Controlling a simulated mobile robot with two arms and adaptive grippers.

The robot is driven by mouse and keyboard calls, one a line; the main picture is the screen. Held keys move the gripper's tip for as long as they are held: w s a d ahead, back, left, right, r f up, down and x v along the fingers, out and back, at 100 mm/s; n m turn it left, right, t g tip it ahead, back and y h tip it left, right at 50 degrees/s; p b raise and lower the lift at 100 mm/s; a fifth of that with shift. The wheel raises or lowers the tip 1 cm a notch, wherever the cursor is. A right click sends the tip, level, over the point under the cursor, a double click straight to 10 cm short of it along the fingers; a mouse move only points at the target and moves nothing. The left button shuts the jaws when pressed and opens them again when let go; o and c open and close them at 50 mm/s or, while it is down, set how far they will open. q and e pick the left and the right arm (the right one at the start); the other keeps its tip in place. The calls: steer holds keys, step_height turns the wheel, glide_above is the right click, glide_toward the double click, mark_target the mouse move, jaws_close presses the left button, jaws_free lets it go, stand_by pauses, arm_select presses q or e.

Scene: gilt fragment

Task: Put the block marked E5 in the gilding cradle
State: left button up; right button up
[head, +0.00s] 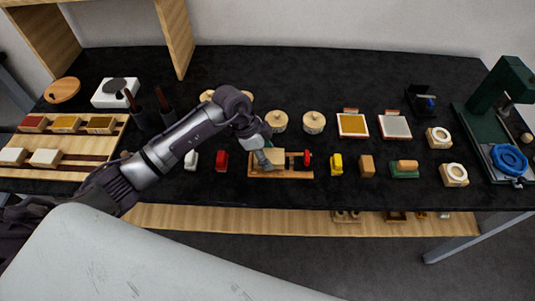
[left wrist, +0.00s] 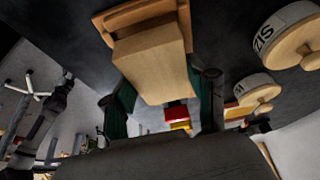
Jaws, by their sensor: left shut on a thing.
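My left gripper (head: 267,152) is shut on a pale wooden block (left wrist: 152,62), with one green-padded finger on each side of it. The block's marking does not show, so I cannot tell whether it is E5. The gilding cradle (head: 283,174), a low wooden holder with a red knob at its right end, lies directly below the gripper near the bench's front. In the left wrist view the block overlaps the cradle's brown rim (left wrist: 112,17); I cannot tell whether it is fully seated. A dark jointed arm, probably my right one, shows small at the left of that view, its jaws unclear.
A white item (head: 191,160) and a red item (head: 222,161) stand left of the cradle; a yellow one (head: 336,164) and a tan block (head: 367,166) stand right. Lidded round tins (head: 314,122) stand behind. A wooden tray (head: 70,143) is far left, a green press (head: 497,90) far right.

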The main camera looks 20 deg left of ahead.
arm_select(q)
steer(key=shift+f, duration=0.6)
arm_select(e)
steer(key=shift+r, duration=0.2)
arm_select(q)
steer(key=shift+f, duration=0.2)
steer(key=o, duration=1)
steer(key=shift+o, duration=1.3)
arm_select(e)
steer(key=shift+a, duration=0.35)
arm_select(q)
steer(key=shift+r, duration=0.15)
